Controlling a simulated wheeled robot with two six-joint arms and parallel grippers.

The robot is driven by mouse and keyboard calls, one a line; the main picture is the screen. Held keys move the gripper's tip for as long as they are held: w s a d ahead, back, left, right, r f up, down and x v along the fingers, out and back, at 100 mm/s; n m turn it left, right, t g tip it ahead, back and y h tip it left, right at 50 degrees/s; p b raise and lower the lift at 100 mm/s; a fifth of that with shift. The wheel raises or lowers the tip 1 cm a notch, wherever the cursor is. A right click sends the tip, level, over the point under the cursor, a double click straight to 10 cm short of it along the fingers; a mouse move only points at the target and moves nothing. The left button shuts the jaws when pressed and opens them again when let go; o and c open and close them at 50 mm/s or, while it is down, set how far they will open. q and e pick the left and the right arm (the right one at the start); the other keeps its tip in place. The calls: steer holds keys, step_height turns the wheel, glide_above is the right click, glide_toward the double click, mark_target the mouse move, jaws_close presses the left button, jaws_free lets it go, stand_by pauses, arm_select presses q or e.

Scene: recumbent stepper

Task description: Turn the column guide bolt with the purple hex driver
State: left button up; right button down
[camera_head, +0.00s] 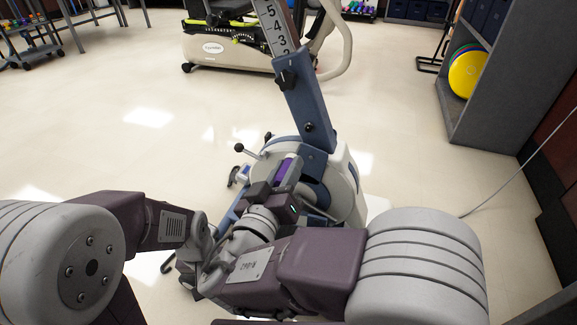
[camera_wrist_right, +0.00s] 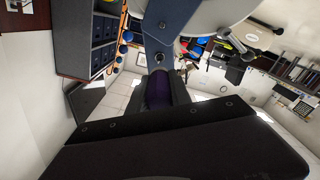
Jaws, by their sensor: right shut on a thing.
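The blue column (camera_head: 305,100) of the stepper rises tilted in the middle of the head view, with a number scale on its upper part. A dark bolt (camera_head: 308,127) sits on its face; dark fittings also show on the column in the right wrist view (camera_wrist_right: 162,25). My right gripper (camera_head: 277,186) is shut on the purple hex driver (camera_head: 289,167), just below and left of the column's lower end. The driver (camera_wrist_right: 158,88) stands between the two fingers in the right wrist view, pointing toward the column. Its tip is hidden, so I cannot tell whether it touches the bolt. My left gripper is not in view.
A black ball-ended lever (camera_head: 241,148) sticks out left of the column. The stepper's pale rounded housing (camera_head: 345,190) is close behind the gripper. A grey shelf (camera_head: 480,90) with a yellow disc (camera_head: 467,74) stands at the right.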

steer(key=v, duration=0.8)
stand_by(2.8)
